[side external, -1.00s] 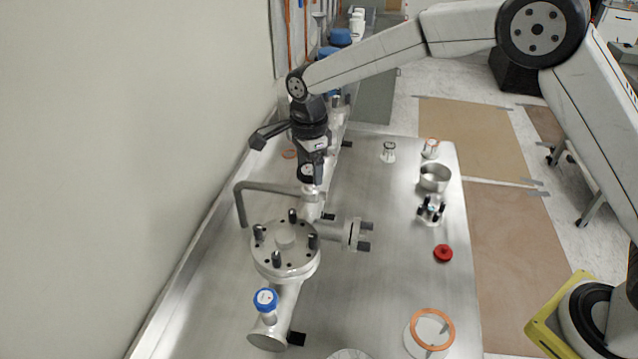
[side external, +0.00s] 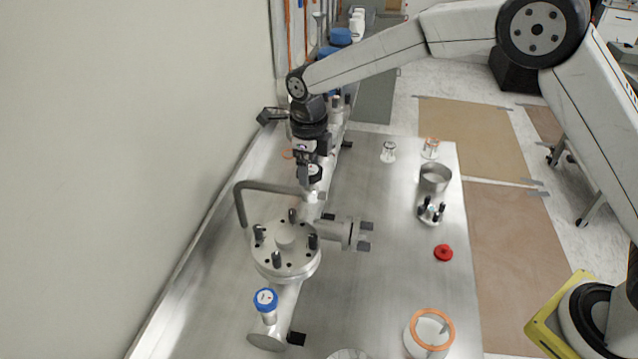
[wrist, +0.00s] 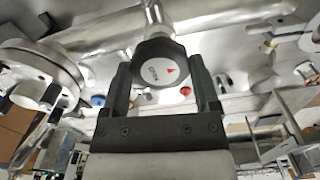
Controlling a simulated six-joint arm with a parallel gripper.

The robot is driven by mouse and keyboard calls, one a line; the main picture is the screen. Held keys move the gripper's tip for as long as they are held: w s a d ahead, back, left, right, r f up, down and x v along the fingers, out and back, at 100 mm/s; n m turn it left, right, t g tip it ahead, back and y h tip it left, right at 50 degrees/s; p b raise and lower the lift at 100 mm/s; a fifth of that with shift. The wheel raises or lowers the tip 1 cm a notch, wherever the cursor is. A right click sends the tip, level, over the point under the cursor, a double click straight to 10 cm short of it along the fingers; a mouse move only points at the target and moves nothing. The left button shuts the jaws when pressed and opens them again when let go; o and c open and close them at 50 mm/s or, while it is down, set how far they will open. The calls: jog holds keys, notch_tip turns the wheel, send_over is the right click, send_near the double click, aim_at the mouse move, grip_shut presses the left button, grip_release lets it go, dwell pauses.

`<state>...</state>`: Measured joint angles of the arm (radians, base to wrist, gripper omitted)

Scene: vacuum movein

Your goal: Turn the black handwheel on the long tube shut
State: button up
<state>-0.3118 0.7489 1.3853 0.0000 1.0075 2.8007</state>
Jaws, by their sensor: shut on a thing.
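The black handwheel (wrist: 160,72) sits between the two fingers of my gripper (wrist: 167,85) in the wrist view. It has a white face with a small red mark. The fingers are closed on its sides. In the side view my gripper (side external: 310,174) points straight down over the handwheel, which is mostly hidden by the fingers. The long tube (side external: 284,305) runs along the bench beneath it, and its part near the gripper is partly covered.
A bent metal rod (side external: 262,187) and a bolted round flange (side external: 285,240) stand close in front of my gripper. A blue-capped valve (side external: 266,299) is nearer the camera.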

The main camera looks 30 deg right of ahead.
aim_at(318, 169)
jog(key=shift+m, duration=0.4)
jog(key=o, duration=1.1)
jog(key=shift+r, duration=0.2)
jog(key=shift+r, duration=3.8)
jog(key=shift+d, duration=0.1)
jog(key=shift+s+d+f+n, duration=0.2)
jog(key=shift+s+d+n, duration=0.2)
jog(key=shift+d+n, duration=0.4)
jog(key=s+d+f+n+t, duration=0.1)
jog(key=s+d+f+n, duration=0.1)
jog(key=s+d+n, duration=0.3)
jog(key=s+d+f+n, duration=0.3)
jog(key=s+d+n, duration=0.2)
jog(key=s+n, duration=0.5)
jog(key=s+d+f+n+t, duration=0.1)
jog(key=s+d+f+n, duration=0.2)
jog(key=s+n, duration=0.4)
jog(key=d+n, duration=0.1)
jog(key=n, duration=0.4)
jog(key=shift+s+d+n+t, duration=0.3)
jog(key=shift+s+d+n, duration=0.05)
jog(key=shift+d+n, duration=0.05)
